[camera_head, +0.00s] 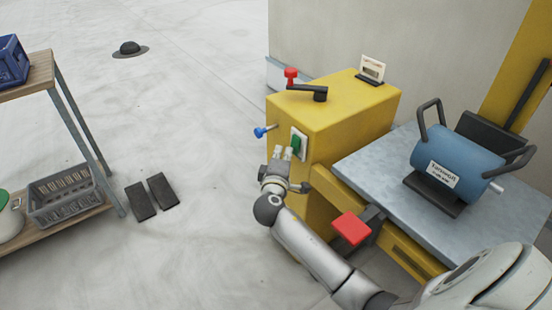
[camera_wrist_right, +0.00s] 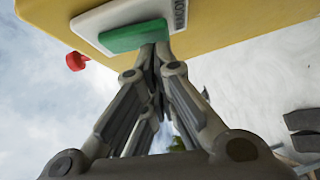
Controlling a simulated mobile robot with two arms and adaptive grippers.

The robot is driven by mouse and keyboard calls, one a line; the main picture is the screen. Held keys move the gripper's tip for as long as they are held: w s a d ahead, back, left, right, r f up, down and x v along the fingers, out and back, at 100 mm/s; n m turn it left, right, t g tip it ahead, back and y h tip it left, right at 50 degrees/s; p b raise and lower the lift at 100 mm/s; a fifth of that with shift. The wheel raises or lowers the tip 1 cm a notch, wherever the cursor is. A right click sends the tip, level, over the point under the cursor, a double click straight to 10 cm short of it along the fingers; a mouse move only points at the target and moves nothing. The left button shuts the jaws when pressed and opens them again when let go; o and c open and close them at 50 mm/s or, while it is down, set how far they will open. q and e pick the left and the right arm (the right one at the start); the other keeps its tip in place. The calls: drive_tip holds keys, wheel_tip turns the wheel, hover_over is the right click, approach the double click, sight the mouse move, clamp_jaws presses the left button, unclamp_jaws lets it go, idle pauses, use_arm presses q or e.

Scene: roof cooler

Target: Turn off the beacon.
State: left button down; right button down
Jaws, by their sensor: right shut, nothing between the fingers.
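A green switch (camera_head: 296,144) sits on a white plate (camera_head: 301,133) on the side of the yellow cabinet (camera_head: 335,115). In the right wrist view the green switch (camera_wrist_right: 135,37) stands out from its plate (camera_wrist_right: 92,24), with partly cut-off lettering that looks like "BEACON". My right gripper (camera_head: 283,151) is shut and empty, its fingertips at the switch. In the right wrist view the fingertips (camera_wrist_right: 156,50) overlap the switch's edge; whether they press it I cannot tell. My left gripper is not in view. No lit lamp shows.
A blue knob (camera_head: 263,131) sticks out left of the switch. A red pad (camera_head: 351,228) is below right. Floor at left is mostly clear.

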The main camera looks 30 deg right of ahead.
idle(0.3)
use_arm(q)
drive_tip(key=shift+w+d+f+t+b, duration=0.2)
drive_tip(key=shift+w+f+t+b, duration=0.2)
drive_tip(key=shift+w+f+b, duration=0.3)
use_arm(e)
drive_tip(key=shift+d+f+n+h, duration=0.2)
drive_tip(key=shift+d+n+h, duration=0.2)
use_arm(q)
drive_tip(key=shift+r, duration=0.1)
